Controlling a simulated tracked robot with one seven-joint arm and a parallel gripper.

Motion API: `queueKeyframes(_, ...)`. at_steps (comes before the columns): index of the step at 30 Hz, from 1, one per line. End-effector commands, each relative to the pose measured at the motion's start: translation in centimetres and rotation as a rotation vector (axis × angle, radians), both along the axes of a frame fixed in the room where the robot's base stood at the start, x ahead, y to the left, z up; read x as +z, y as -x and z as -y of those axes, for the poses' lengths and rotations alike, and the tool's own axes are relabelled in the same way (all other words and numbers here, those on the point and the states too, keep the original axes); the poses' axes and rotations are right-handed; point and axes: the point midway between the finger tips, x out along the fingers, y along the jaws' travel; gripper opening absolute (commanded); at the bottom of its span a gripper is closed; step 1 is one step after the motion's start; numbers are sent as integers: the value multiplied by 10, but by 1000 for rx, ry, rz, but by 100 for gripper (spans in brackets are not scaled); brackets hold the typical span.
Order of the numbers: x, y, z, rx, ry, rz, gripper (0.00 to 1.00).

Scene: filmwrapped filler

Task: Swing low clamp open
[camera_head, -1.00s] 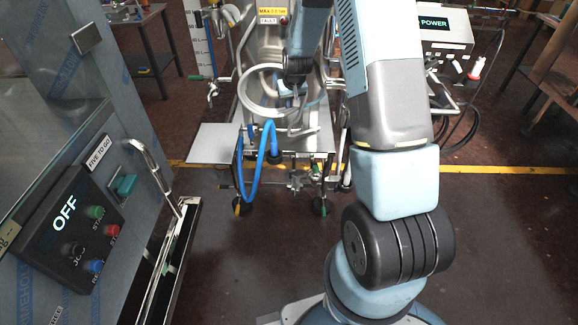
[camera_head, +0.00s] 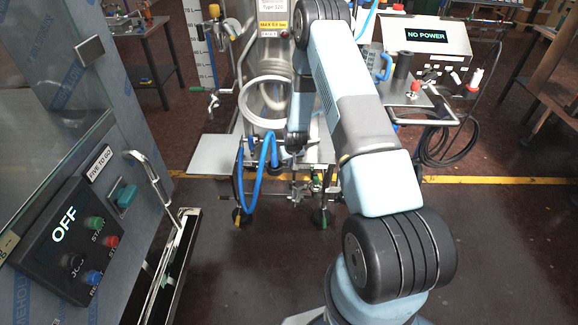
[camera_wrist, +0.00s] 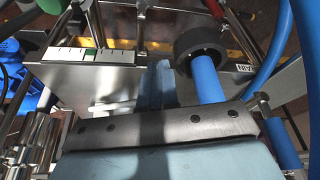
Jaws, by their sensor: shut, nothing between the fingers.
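The steel filler frame (camera_head: 315,150) stands ahead in the head view, with pipe fittings and small handles (camera_head: 300,190) low on it. I cannot tell which fitting is the low clamp. My gripper (camera_wrist: 157,82) shows in the wrist view, its narrow fingers shut and empty, pointing in over a steel plate. A blue hose (camera_wrist: 208,82) with a black collar (camera_wrist: 202,45) is just right of the fingers. In the head view my arm reaches down to the frame beside the blue hose loop (camera_head: 265,165), and the fingertips are hard to make out.
A cabinet with an OFF control panel (camera_head: 70,235) and bar handle (camera_head: 150,170) stands left. A console reading NO POWER (camera_head: 425,35) with cables is right. In the wrist view, a white scale strip (camera_wrist: 85,55) is left and metal rods flank my gripper.

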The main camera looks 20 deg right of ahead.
Motion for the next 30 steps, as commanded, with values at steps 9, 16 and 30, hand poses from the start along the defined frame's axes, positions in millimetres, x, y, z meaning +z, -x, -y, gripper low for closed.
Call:
queueKeyframes(9,-45,-16,-1,1,0,-1,0)
queueKeyframes(16,-70,-25,-1,0,0,-1,0)
queueKeyframes(30,-86,4,-1,1,0,-1,0)
